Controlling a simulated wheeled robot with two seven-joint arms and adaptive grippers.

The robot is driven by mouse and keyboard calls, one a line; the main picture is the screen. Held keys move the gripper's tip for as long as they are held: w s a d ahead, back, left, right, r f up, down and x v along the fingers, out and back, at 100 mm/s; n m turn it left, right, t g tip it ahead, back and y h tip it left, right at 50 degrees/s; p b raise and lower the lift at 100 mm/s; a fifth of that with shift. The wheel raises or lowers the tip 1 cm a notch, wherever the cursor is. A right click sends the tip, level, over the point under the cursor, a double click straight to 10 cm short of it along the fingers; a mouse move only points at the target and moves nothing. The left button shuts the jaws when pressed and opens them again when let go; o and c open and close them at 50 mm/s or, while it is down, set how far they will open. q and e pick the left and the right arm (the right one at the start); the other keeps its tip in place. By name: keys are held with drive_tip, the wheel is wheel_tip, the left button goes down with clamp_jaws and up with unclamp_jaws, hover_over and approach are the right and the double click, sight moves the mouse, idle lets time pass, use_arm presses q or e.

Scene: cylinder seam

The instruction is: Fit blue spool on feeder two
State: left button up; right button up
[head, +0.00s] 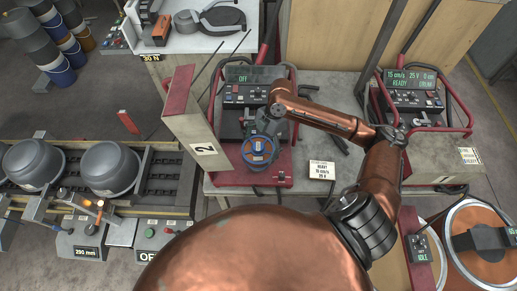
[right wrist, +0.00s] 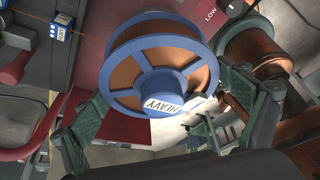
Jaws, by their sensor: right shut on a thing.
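The blue spool (head: 257,152) is at the front of feeder two (head: 245,95), over its red base. In the right wrist view the spool (right wrist: 155,62) has blue flanges, copper-coloured wire and a hub labelled HEAVY. My right gripper (head: 262,133) is shut on it, with green fingers on either side in the right wrist view (right wrist: 165,92). I cannot tell whether the spool sits on a spindle or is held just off it. Feeder two's display reads OFF, and its open side panel (head: 196,122) carries a 2. My left gripper is not in view.
Feeder one (head: 415,95) is lit on the right. Grey cylinders (head: 110,168) lie on the rig at left. Large copper-coloured reels (head: 485,250) stand at lower right. A white bench (head: 200,40) is behind.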

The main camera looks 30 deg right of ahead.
drive_tip(key=shift+w+f+b, duration=0.1)
drive_tip(key=shift+f+b, duration=0.25)
drive_tip(key=shift+f, duration=0.5)
drive_tip(key=shift+f+b, duration=0.6)
drive_tip(key=shift+f, duration=1.1)
drive_tip(key=o, duration=1.8)
drive_tip(key=shift+f, duration=0.2)
drive_tip(key=shift+r, duration=0.1)
drive_tip(key=v, duration=1.2)
